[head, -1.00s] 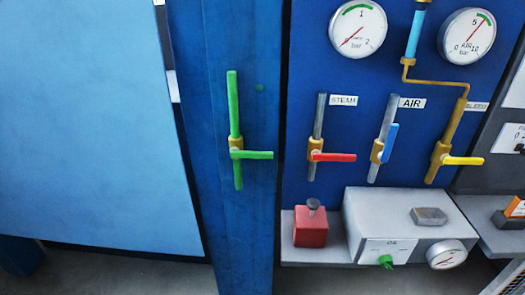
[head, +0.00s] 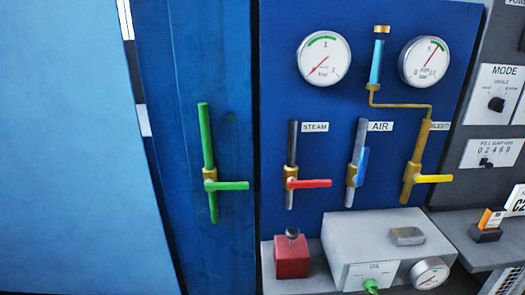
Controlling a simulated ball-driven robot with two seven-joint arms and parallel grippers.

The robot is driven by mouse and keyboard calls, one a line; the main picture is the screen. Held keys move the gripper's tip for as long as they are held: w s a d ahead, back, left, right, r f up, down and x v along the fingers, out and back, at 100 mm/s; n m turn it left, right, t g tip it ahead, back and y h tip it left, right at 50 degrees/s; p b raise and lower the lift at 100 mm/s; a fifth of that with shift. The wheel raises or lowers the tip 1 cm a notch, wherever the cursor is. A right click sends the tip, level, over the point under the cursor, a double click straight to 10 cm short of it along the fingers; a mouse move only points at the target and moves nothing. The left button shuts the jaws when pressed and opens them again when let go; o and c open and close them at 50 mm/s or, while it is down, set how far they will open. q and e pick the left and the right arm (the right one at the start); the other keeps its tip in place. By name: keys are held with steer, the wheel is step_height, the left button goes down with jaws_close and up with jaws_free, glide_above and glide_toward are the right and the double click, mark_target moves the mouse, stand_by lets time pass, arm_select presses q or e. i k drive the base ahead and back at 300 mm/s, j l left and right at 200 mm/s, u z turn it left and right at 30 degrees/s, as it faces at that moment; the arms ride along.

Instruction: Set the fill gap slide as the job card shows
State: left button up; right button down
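The fill gap slide panel (head: 492,153) is a white plate on the dark cabinet at the right edge, with a row of numbers and a small black knob (head: 485,163). Its lettering is small, and I cannot tell the exact setting. An orange and white card (head: 491,221) stands in a dark holder on the right shelf; I cannot read it. A white plate marked C2 (head: 516,201) is cut by the right edge. Neither of my grippers is in view.
A MODE dial (head: 496,104) sits above the slide. The blue panel carries two gauges (head: 324,58) and STEAM (head: 305,184), AIR (head: 357,165) and yellow-handled (head: 432,179) valves. Below are a red block (head: 292,258) and a grey OIL box (head: 380,235). A green-handled valve (head: 226,186) is further left.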

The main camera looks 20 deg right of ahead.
mark_target(489, 166)
steer(key=z, duration=2.05)
steer(key=l, duration=0.65)
steer(key=k+l, duration=0.1)
steer(key=l, duration=0.55)
